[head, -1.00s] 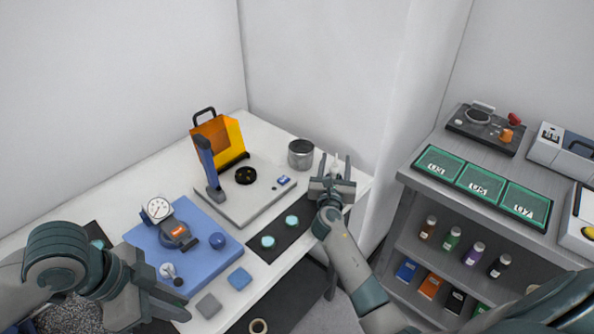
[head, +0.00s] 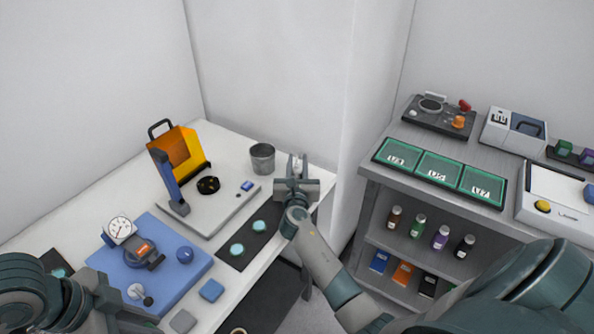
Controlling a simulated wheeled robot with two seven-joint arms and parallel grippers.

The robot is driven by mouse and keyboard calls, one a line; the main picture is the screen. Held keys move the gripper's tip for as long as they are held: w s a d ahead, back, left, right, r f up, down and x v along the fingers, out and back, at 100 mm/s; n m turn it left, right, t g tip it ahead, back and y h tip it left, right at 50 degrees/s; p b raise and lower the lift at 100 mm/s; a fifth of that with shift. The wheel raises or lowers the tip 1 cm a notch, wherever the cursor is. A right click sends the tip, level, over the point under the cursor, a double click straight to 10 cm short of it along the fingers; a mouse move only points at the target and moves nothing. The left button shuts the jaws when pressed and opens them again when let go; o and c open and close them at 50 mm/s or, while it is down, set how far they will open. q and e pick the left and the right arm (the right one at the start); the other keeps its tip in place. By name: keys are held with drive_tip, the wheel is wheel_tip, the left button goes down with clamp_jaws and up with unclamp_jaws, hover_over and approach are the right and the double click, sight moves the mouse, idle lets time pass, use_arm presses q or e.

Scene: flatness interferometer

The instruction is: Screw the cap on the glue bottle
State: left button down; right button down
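My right gripper (head: 297,162) is at the far right end of the white table. Its two fingers stand upright, close on either side of a small whitish thing (head: 297,167), which looks like the glue bottle. The fingers and their small size hide most of it. I cannot make out a separate cap in this view. My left gripper (head: 140,318) is low at the bottom left, near the front edge of the blue mat (head: 194,265). It holds nothing that I can see, and its finger opening is not clear.
A grey metal cup (head: 262,158) stands just left of the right gripper. A grey plate with an orange-shielded instrument (head: 178,155) is behind. Two teal discs (head: 259,226) lie on a dark strip. A dial gauge (head: 119,230) is on the mat. A grey shelf (head: 365,166) stands at right.

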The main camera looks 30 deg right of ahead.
drive_tip(key=shift+r, duration=0.1)
use_arm(q)
drive_tip(key=shift+r+p, duration=0.45)
drive_tip(key=shift+r, duration=0.05)
use_arm(e)
wheel_tip(320, 180, up, 10)
drive_tip(key=c, duration=2)
unclamp_jaws()
drive_tip(key=shift+c, duration=0.2)
clamp_jaws()
